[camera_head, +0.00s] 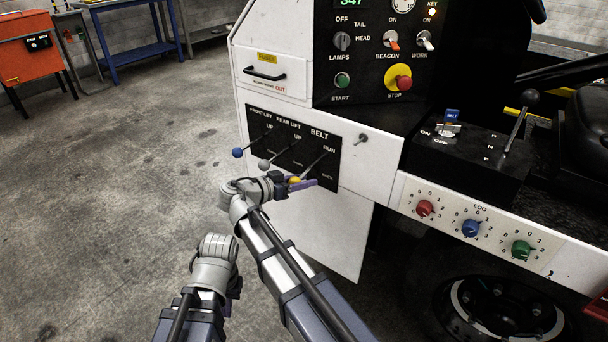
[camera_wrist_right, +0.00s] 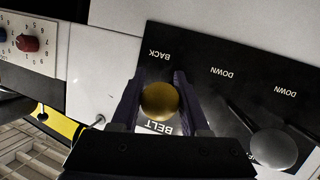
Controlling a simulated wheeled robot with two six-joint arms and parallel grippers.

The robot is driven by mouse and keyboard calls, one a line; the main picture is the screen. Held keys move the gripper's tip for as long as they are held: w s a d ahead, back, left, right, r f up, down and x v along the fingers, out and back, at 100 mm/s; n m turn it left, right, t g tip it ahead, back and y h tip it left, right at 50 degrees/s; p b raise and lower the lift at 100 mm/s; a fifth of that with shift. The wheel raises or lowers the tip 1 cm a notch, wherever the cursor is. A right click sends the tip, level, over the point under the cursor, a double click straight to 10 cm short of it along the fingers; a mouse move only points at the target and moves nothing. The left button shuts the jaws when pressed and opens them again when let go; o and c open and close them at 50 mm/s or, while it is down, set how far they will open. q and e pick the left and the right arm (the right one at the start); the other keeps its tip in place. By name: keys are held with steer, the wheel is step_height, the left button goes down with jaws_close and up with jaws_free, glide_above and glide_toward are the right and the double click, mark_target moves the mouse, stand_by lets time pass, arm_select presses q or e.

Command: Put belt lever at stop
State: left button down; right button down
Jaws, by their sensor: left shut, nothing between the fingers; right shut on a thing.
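The belt lever (camera_head: 313,165) stands out from the black panel under the BELT label, with RUN printed above and BACK below. Its yellow ball knob (camera_wrist_right: 159,101) sits between the fingers of my right gripper (camera_head: 301,183), which is shut on it. The wrist view (camera_wrist_right: 160,104) shows one purple finger on each side of the knob. The knob and fingers cover part of the lettering, and I cannot tell exactly which mark the lever is at.
The blue-knobbed front lift lever (camera_head: 238,152) and grey-knobbed rear lift lever (camera_head: 264,164) stand just left of the belt lever. The grey knob also shows in the wrist view (camera_wrist_right: 273,149). A small toggle (camera_head: 362,139) is to the right. Open floor lies left.

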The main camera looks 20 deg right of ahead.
arm_select(q)
steer(key=shift+r, duration=0.35)
arm_select(e)
steer(key=shift+r, duration=0.4)
steer(key=shift+c, duration=2.2)
jaws_free()
steer(key=shift+a, duration=0.1)
